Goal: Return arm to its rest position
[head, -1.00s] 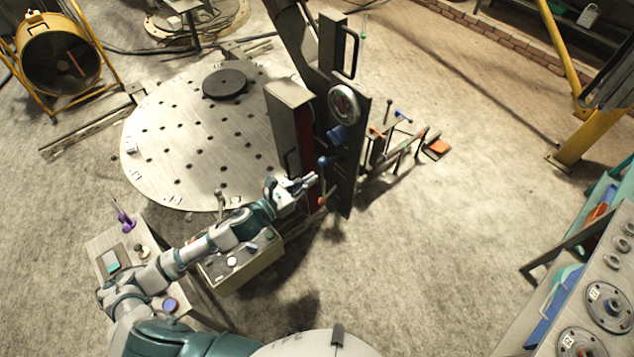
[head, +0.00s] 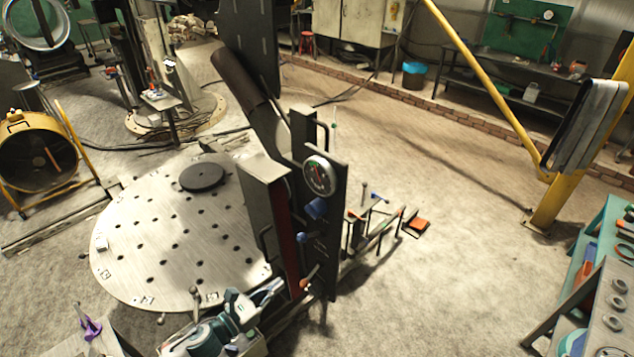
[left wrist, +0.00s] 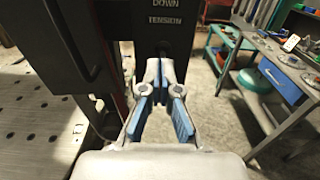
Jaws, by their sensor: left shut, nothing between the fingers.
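My left gripper (head: 274,288) is at the bottom of the head view, shut and empty, left of the dark control panel (head: 322,250) in the picture. The panel carries a round gauge (head: 319,176), blue knobs (head: 316,208) and an orange-tipped lever (head: 308,283). In the left wrist view the gripper (left wrist: 160,68) has blue-padded fingers, with nothing between them. The panel face (left wrist: 180,35) stands ahead, lettered "DOWN" and "TENSION". Much of my left arm is below the head picture's edge. My right gripper is not in view.
A round perforated plate (head: 150,235) lies left of the panel, with a dark disc (head: 202,177) on it. A yellow fan (head: 38,155) stands far left. A bench with parts (head: 600,300) and a yellow post (head: 550,205) stand right. Floor between panel and bench is open.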

